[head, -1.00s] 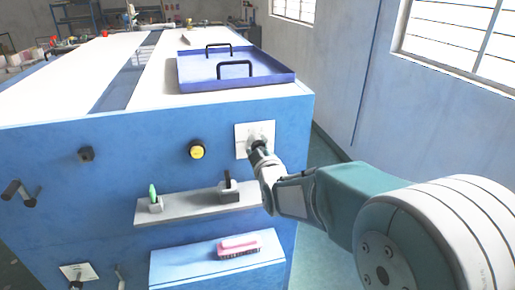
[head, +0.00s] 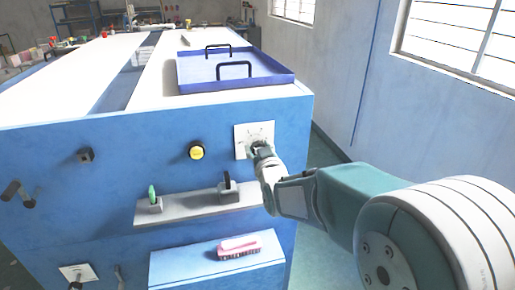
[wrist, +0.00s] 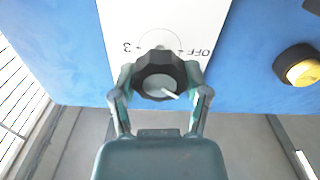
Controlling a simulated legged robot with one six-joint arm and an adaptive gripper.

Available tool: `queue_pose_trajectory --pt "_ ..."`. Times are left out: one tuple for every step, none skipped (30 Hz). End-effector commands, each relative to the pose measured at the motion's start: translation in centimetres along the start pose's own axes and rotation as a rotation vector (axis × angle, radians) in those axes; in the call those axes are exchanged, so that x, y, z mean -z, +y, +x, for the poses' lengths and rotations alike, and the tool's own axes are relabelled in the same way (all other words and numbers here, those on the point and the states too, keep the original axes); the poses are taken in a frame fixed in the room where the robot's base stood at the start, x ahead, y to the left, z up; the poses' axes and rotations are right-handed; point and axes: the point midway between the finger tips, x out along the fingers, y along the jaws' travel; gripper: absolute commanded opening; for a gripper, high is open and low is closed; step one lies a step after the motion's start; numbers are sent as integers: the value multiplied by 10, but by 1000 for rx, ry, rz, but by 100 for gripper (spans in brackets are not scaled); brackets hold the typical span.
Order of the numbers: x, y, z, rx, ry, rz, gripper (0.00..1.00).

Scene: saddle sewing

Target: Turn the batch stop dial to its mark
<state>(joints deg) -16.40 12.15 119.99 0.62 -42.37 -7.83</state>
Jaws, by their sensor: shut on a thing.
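The batch stop dial (wrist: 158,76) is a black knob with a grey cap and a white pointer line. It sits on a white plate (wrist: 200,22) printed with "3" and "OFF", which appear upside down in the wrist view. In the wrist view the white line points toward the lower right. My gripper (wrist: 160,84) has one finger on each side of the dial and is shut on it. In the head view the plate (head: 242,132) is at the upper right of the blue front panel, and my gripper (head: 261,152) partly covers the dial.
A yellow button (head: 197,152) is left of the plate, with a dark knob (head: 86,155) further left. Below, a grey shelf (head: 190,208) holds two small upright tools. A pink brush (head: 238,247) lies on a lower ledge. A blue tray (head: 190,75) sits on top.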

Motion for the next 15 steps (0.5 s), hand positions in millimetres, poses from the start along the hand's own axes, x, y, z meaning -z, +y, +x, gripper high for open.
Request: queue_pose_trajectory --pt "-9 -1 -1 2 -22 41 13" --pt "-9 -1 -1 1 -22 67 13" --pt "-9 -1 -1 1 -22 99 13" --pt "-9 -1 -1 1 -22 123 13" --pt "-9 -1 -1 1 -22 146 13" --pt "-9 -1 -1 1 -22 175 13" --pt "-9 -1 -1 1 -22 195 13" --pt "-9 -1 -1 1 -22 216 13" --pt "-9 -1 -1 0 -22 240 13" --pt "-9 -1 -1 0 -22 256 13" --pt "-9 -1 -1 0 -22 273 13" --pt "-9 -1 -1 0 -22 292 13" --pt "-9 -1 -1 0 -22 306 13" --pt "-9 -1 -1 0 -22 317 13" --pt "-9 -1 -1 0 -22 333 13"
